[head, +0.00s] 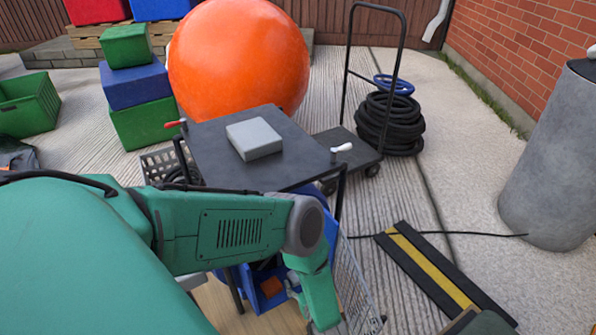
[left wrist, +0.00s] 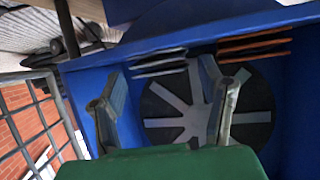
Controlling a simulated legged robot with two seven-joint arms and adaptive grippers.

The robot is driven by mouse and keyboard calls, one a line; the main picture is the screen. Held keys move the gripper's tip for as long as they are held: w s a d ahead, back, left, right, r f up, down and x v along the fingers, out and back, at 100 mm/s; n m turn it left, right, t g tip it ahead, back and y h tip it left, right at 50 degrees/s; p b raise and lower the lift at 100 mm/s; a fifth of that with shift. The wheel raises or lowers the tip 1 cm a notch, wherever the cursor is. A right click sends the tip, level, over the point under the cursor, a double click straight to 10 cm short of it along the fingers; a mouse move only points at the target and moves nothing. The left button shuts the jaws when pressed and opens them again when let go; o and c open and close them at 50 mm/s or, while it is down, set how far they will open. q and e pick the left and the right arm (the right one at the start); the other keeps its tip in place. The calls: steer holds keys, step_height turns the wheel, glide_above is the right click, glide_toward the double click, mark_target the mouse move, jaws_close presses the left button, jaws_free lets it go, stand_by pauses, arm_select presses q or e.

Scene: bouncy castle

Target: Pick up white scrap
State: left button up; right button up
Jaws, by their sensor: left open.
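My left gripper (left wrist: 170,88) is open in the left wrist view, its two grey fingers spread apart inside a blue bin (left wrist: 85,75). Behind the fingers is a dark round disc with pale grey spokes (left wrist: 170,97). I see nothing held between the fingers. I cannot make out a white scrap for certain in either view. In the head view my left arm reaches over the blue bin (head: 331,228), and the gripper is mostly hidden by the arm. My right gripper is not in view.
A wire basket (head: 352,285) flanks the bin. An orange ball (head: 238,55), hand truck (head: 350,75) and grey cylinder (head: 550,160) stand around. Concrete at right is partly clear.

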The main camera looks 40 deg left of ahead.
arm_select(q)
steer(key=shift+b+x, duration=0.3)
steer(key=shift+x, duration=0.8)
steer(key=c, duration=0.6)
